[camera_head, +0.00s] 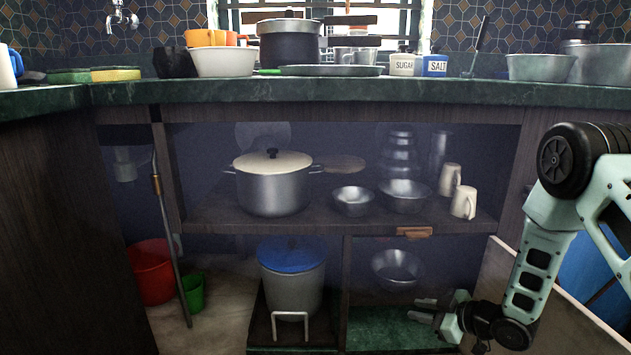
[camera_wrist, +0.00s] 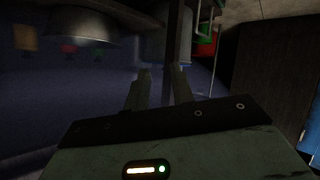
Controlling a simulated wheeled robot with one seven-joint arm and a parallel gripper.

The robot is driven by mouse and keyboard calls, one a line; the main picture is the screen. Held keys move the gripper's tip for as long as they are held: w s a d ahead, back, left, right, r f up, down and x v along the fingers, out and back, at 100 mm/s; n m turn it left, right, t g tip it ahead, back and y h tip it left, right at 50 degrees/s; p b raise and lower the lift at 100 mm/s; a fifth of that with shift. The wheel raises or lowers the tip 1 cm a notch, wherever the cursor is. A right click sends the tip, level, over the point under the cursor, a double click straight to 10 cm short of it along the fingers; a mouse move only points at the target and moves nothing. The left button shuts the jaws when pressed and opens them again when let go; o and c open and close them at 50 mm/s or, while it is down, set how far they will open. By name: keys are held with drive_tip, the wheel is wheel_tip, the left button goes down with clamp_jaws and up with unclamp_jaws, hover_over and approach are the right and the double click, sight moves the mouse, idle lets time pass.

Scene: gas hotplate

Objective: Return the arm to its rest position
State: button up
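My gripper (camera_head: 425,310) is at the lower right in the head view, in front of the lower right compartment of the cabinet. Its two fingers are apart with nothing between them. In the wrist view my gripper (camera_wrist: 160,82) also shows two spread fingers and an empty gap. My arm comes down from the right edge of the head view and is bent, with the gripper end low and pointing left.
A metal bowl (camera_head: 397,268) sits in the lower right compartment, close above my gripper. An open wooden door panel (camera_head: 540,320) stands beside my arm. A blue-lidded pot (camera_head: 293,285) is to the left. The counter edge (camera_head: 330,92) runs above.

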drive_tip(key=s+a+r+m+g+h+p, duration=0.1)
drive_tip(key=s+a+r+g+h+p, duration=0.3)
drive_tip(key=r, duration=0.6)
drive_tip(key=s+a+r+m+h+p, duration=0.1)
drive_tip(key=s+a+r+m+p, duration=0.15)
drive_tip(key=s+a+r, duration=0.55)
drive_tip(key=s+r+g+h+p, duration=0.1)
drive_tip(key=s+r+g+p, duration=0.1)
drive_tip(key=s+r, duration=0.45)
drive_tip(key=s+r+g+h+p, duration=0.1)
drive_tip(key=s+r+g, duration=0.15)
drive_tip(key=s, duration=0.75)
drive_tip(key=s+r+g+h+p, duration=0.1)
drive_tip(key=s+r+p, duration=0.1)
drive_tip(key=s+r, duration=0.5)
wheel_tip(320, 180, up, 36)
drive_tip(key=p, duration=3.7)
drive_tip(key=shift+s+d+m+p, duration=0.3)
drive_tip(key=shift+m+p, duration=0.1)
drive_tip(key=shift+m, duration=0.05)
